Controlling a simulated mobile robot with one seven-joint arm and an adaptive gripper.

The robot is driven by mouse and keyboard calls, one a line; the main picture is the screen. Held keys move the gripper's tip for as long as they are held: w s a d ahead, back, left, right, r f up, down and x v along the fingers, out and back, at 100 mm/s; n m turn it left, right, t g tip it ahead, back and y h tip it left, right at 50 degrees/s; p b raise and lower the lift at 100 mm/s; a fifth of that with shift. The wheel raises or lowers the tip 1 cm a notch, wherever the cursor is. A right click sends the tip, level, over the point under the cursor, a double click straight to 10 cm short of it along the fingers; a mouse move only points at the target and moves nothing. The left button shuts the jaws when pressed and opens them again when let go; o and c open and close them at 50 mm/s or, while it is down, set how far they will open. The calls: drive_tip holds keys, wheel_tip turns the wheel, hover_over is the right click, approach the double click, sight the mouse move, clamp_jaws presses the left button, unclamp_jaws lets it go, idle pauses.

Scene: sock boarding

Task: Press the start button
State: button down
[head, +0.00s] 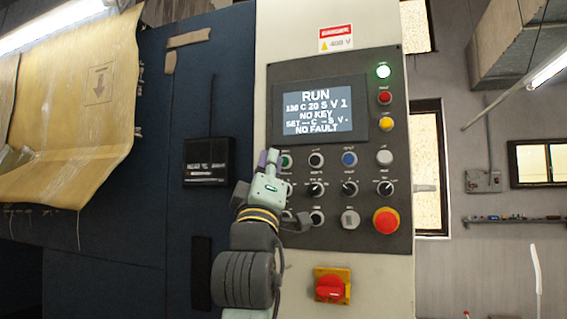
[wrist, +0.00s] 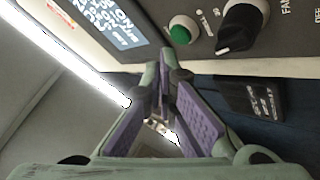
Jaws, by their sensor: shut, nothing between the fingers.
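A green button (head: 286,160) sits at the left of the control panel, below the screen; it also shows in the wrist view (wrist: 184,29). Its label is too small to read, so I cannot tell for sure that it is the start button. My gripper (head: 268,153) is shut and empty, just left of the green button in the head view. In the wrist view the fingertips (wrist: 160,82) are apart from the button in the picture. Depth to the panel is unclear. The screen (head: 320,107) shows RUN, NO KEY and NO FAULT.
A large red button (head: 386,221) is at lower right. A dark box (head: 208,162) juts out left.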

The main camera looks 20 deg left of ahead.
drive_tip(key=s+b, duration=0.1)
drive_tip(key=s, duration=0.3)
drive_tip(key=shift+s+a, duration=0.1)
drive_tip(key=shift+s, duration=0.25)
drive_tip(key=shift+f, duration=0.1)
idle(0.6)
